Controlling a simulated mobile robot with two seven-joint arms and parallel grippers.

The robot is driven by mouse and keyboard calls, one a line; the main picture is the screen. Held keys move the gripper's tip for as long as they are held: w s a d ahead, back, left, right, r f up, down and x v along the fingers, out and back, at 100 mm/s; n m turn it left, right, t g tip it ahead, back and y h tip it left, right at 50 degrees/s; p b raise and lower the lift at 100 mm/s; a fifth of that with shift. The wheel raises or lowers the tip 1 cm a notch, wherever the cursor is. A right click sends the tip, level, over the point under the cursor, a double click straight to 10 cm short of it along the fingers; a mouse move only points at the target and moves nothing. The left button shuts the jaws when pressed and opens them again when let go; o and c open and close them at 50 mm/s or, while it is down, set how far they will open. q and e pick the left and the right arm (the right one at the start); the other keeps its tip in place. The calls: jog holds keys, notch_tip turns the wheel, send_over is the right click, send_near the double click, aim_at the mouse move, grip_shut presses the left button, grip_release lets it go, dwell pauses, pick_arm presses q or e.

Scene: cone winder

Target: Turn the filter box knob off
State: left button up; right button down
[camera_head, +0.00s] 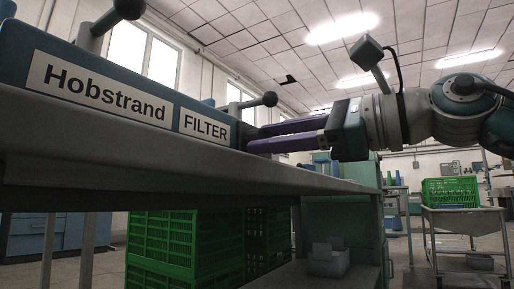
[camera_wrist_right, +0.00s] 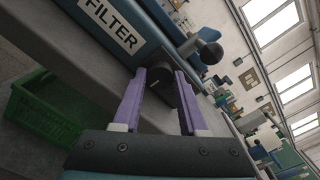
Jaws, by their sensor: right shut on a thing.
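The filter box is the teal housing (camera_head: 100,62) with a white FILTER label (camera_head: 205,124); the label also shows in the right wrist view (camera_wrist_right: 112,22). A dark round knob (camera_wrist_right: 162,100) with a short pale mark sits on the end of the box. My right gripper (camera_head: 250,138) comes in from the right with its two purple fingers on either side of the knob. In the right wrist view the fingers (camera_wrist_right: 160,75) are shut on it. The fingers mostly hide the knob in the head view. My left gripper is not in view.
A ball-ended lever (camera_head: 268,99) rises just behind the right fingers, close to them. Another (camera_head: 128,8) stands at upper left. The grey ledge (camera_head: 120,150) runs beneath the box. Green crates (camera_head: 185,245) stand below. A cart with a green crate (camera_head: 452,192) is at right.

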jog(key=shift+r+n, duration=0.1)
jog(key=shift+n, duration=0.3)
jog(key=c, duration=0.7)
grip_release()
jog(key=shift+s+d, duration=0.3)
jog(key=shift+d, duration=0.15)
jog(key=p+v, duration=0.1)
jog(key=v, duration=0.8)
jog(key=shift+a+p, duration=0.1)
jog(key=shift+p, duration=0.3)
